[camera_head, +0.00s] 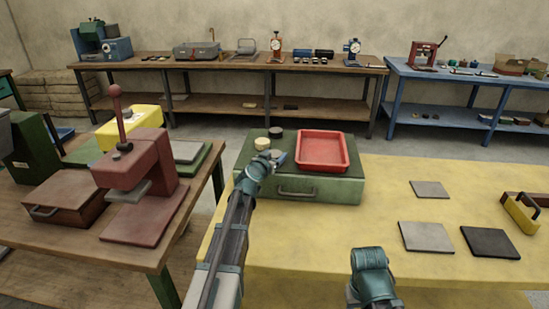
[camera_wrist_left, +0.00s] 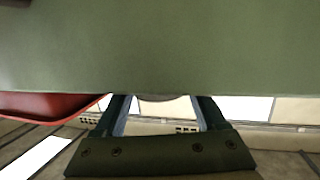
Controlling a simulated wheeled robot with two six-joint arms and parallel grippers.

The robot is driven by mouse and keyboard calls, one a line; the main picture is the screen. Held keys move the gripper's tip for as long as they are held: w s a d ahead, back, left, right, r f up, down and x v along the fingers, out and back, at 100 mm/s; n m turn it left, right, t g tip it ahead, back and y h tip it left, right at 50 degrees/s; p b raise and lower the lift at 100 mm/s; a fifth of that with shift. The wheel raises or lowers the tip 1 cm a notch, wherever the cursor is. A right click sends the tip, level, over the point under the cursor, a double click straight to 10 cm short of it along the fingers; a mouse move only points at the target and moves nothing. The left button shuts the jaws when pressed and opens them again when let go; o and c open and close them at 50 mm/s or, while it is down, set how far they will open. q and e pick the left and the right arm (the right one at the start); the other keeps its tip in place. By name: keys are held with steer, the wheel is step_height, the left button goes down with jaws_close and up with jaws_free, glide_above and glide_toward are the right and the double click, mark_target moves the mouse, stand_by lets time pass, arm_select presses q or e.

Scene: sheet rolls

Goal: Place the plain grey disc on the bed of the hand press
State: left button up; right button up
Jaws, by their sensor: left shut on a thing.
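The plain grey disc (camera_head: 279,156) is between the fingers of my left gripper (camera_head: 275,160), at the green case's top. My left gripper is shut on it; in the left wrist view only a thin edge of the disc (camera_wrist_left: 162,98) shows between the fingers (camera_wrist_left: 165,110). The maroon hand press (camera_head: 140,165) stands on the wooden bench at the left.
A cream disc (camera_head: 262,144) and a black disc (camera_head: 275,132) lie on the green case (camera_head: 300,188), beside a red tray (camera_head: 322,168). Flat plates (camera_head: 427,236) lie on the yellow table (camera_head: 385,185). A gap separates it from the wooden bench (camera_head: 60,238).

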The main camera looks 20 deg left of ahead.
arm_select(q)
steer(key=shift+f, duration=0.15)
steer(key=o, duration=1.3)
steer(key=shift+o, duration=0.2)
steer(key=shift+r, duration=0.2)
steer(key=s+r+p, duration=0.2)
steer(key=s, duration=0.9)
steer(key=shift+s+r, duration=0.15)
steer(key=shift+s, duration=0.25)
